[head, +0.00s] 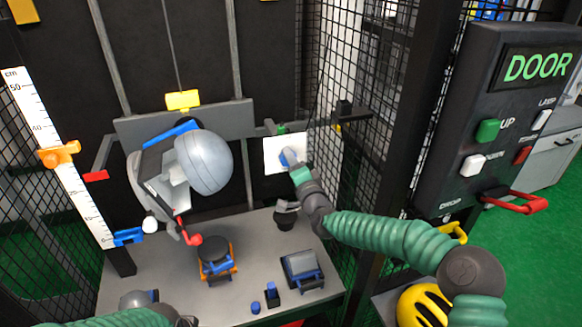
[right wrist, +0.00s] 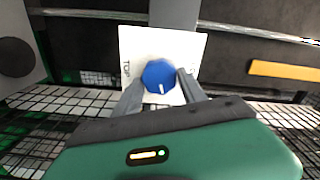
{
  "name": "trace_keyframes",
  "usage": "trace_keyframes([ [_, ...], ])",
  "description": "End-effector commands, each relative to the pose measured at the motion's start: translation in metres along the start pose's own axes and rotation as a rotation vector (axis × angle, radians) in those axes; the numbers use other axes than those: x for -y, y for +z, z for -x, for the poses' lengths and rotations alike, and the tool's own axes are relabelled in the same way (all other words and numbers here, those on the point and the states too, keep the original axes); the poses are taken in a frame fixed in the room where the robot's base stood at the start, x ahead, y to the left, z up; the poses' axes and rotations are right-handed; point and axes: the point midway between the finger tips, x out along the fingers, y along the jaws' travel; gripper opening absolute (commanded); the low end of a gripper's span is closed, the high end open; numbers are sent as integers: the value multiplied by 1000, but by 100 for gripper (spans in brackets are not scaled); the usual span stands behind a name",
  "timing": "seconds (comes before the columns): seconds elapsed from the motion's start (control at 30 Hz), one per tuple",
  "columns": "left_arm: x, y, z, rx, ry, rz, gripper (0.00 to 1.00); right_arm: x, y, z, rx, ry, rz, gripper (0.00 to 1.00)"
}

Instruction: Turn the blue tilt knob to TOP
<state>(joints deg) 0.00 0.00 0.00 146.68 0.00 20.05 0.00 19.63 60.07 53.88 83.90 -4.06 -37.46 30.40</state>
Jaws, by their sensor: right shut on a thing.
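The blue tilt knob (right wrist: 158,76) sits on a white square plate (right wrist: 190,45). In the right wrist view its white pointer mark points toward the bottom of the picture, and the word TOP is printed on the plate left of the knob. The lettering on the right side is too small to read. My right gripper (right wrist: 160,88) is shut on the knob, one finger on each side. In the head view the plate (head: 271,158) is partly hidden by my right gripper (head: 290,157).
A headform (head: 204,162) in a carriage hangs left of the plate. A cm scale (head: 55,150) stands far left. A grey bench (head: 180,290) holds small blue and black parts. A DOOR control box (head: 480,120) and mesh walls are on the right.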

Motion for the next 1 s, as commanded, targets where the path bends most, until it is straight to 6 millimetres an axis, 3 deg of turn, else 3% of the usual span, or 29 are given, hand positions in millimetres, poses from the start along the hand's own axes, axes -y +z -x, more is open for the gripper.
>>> trace_keyframes([
  [0.03, 0, 1, -6, 0, 0, 0, 36, -7, 0, 0, 0, 6, -44, 8],
  [1.0, 0, 14, -61, 0, 0, 0, 36, -15, 4, 0, -1, 12, -968, 8],
])
